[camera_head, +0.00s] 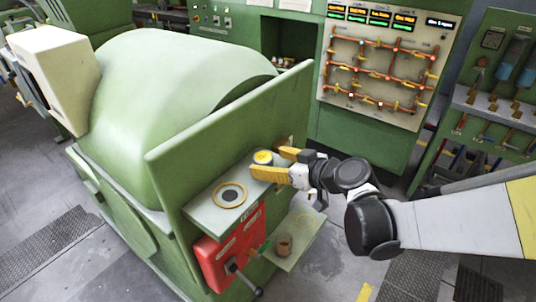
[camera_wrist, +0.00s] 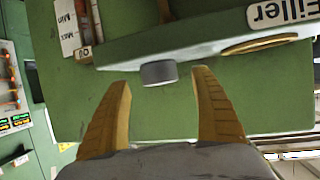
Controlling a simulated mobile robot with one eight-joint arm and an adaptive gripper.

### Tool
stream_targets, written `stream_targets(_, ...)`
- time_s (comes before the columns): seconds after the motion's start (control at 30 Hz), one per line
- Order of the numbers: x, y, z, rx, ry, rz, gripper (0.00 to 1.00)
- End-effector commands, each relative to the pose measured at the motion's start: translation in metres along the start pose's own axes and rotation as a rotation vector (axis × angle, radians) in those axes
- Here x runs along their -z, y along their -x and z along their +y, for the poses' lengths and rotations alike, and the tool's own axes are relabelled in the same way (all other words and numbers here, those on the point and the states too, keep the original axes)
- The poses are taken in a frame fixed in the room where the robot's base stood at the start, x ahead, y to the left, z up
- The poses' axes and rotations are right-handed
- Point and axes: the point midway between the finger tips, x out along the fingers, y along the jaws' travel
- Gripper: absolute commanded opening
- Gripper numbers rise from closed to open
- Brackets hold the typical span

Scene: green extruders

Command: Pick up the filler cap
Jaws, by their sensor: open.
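The filler cap (camera_head: 263,157) is a small round piece with a yellow top and sits on a narrow green shelf (camera_head: 207,219) on the machine's side. In the wrist view, which is turned over, the cap (camera_wrist: 158,75) shows as a short grey cylinder against the shelf. My gripper (camera_head: 268,163) is open, its yellow fingers close to the cap. In the wrist view my gripper (camera_wrist: 163,80) has the cap in line with the gap between its fingertips, seemingly just ahead of them. I see no contact.
A yellow-edged ring (camera_head: 229,195) lies on the same shelf, nearer the camera. A green upright panel (camera_head: 230,130) stands behind the shelf. Below are a red box (camera_head: 229,250) with a lever and a lower ledge with a brown cup (camera_head: 283,245). Open floor lies at the right.

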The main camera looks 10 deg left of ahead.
Motion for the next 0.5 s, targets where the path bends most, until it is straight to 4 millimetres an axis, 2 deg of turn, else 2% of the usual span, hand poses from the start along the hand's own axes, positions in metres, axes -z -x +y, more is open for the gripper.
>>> stream_targets(0.1, -0.002, -0.021, 0.0, 0.002, 0.0, 0.0, 0.75)
stream_targets(0.2, -0.001, -0.03, 0.0, 0.0, 0.0, 0.0, 0.75)
stream_targets(0.47, -0.001, -0.033, 0.001, -0.001, 0.0, 0.0, 0.75)
stream_targets(0.5, -0.001, -0.033, 0.001, -0.001, 0.0, 0.0, 0.64)
